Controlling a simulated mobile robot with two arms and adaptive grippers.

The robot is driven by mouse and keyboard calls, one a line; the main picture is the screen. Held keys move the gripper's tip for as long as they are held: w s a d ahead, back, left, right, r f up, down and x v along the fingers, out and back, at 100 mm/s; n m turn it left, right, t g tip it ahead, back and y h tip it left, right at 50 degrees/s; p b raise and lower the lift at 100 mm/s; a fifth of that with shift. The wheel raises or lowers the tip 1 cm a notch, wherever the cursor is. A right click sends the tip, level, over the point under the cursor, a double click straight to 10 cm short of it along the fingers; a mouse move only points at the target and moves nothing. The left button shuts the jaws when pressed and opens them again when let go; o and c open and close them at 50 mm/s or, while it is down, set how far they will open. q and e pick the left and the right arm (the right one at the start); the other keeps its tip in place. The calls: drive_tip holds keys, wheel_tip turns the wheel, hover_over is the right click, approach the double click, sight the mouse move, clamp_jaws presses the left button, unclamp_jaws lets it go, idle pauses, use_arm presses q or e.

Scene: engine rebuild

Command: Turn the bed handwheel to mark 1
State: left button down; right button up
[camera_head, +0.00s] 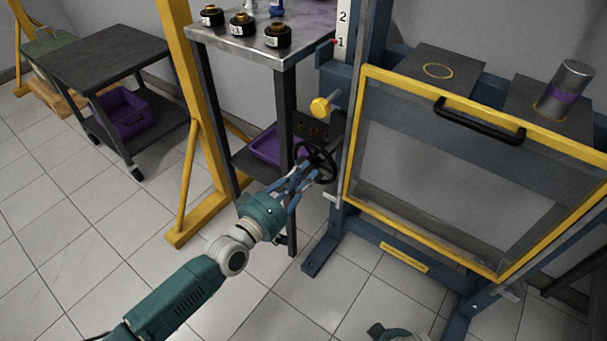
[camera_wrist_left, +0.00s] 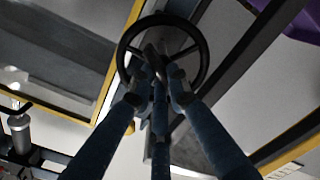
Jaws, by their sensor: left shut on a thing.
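The black bed handwheel (camera_head: 328,152) is on the side of the blue press frame, below a yellow knob. My left gripper (camera_head: 307,174) reaches it from the lower left and is shut on it. In the left wrist view, the wheel's round rim (camera_wrist_left: 202,50) encircles the fingertips (camera_wrist_left: 160,82), which close around its hub and spoke area. The exact contact is partly hidden by the fingers. A white scale (camera_head: 343,25) with marks 2 and 1 stands above on the frame. A small red pointer (camera_head: 334,42) is beside mark 1.
A yellow-framed guard (camera_head: 357,145) with a black handle stands right of the wheel. A metal-topped table (camera_head: 240,42) with several black parts is behind it, beside a yellow post (camera_head: 180,70). A dark cart (camera_head: 110,50) stands left. The lower-left floor is open.

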use_arm(q)
drive_tip(key=shift+f, duration=0.15)
drive_tip(key=c, duration=1.7)
unclamp_jaws()
drive_tip(key=shift+o, duration=0.2)
drive_tip(key=v, duration=1.2)
